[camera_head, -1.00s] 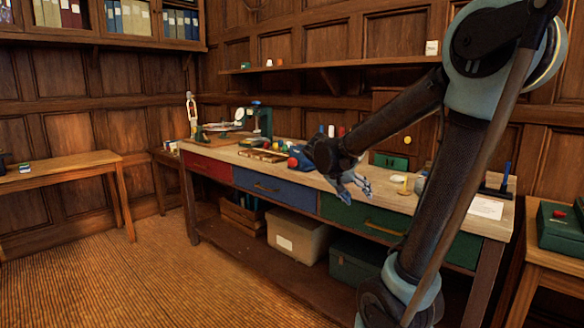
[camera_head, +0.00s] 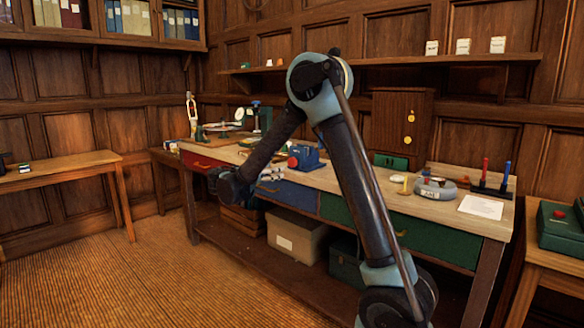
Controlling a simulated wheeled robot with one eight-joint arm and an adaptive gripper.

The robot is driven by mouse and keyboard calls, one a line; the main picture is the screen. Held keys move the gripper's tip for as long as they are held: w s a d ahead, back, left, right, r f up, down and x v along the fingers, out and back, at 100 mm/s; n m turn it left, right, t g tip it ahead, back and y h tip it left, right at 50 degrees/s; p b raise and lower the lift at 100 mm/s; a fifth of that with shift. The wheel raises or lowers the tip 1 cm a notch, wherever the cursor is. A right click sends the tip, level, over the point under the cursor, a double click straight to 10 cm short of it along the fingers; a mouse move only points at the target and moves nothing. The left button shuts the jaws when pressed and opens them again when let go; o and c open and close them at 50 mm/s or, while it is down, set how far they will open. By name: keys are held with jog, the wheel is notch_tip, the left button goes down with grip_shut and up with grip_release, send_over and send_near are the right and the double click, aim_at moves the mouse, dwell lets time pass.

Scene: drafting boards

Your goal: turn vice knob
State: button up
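A blue vice (camera_head: 307,158) stands on the workbench (camera_head: 380,192), near the middle of its front edge. A round red knob (camera_head: 292,162) is on its left front side. My gripper (camera_head: 272,181) is in front of the bench's blue drawer, lower and to the left of the vice. Its pale fingers look apart and empty, and they do not touch the knob. My upper arm passes just right of the vice and hides part of the bench behind it.
A green press (camera_head: 258,117) stands on the bench's left part. A grey round device (camera_head: 436,188), a pen stand (camera_head: 490,188) and a paper sheet (camera_head: 481,207) are on the right part. A shelf (camera_head: 400,61) runs above. The floor at left is clear.

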aim_at(291, 164)
jog(key=shift+m+t, duration=0.3)
jog(key=shift+t, duration=0.2)
jog(key=x, duration=0.5)
jog(key=w+a+x, duration=0.1)
jog(key=x, duration=0.4)
jog(key=a+x, duration=0.1)
jog(key=x, duration=0.4)
jog(key=shift+w+f, duration=0.2)
jog(key=shift+f, duration=0.05)
jog(key=c, duration=1.1)
jog(key=shift+d, duration=0.1)
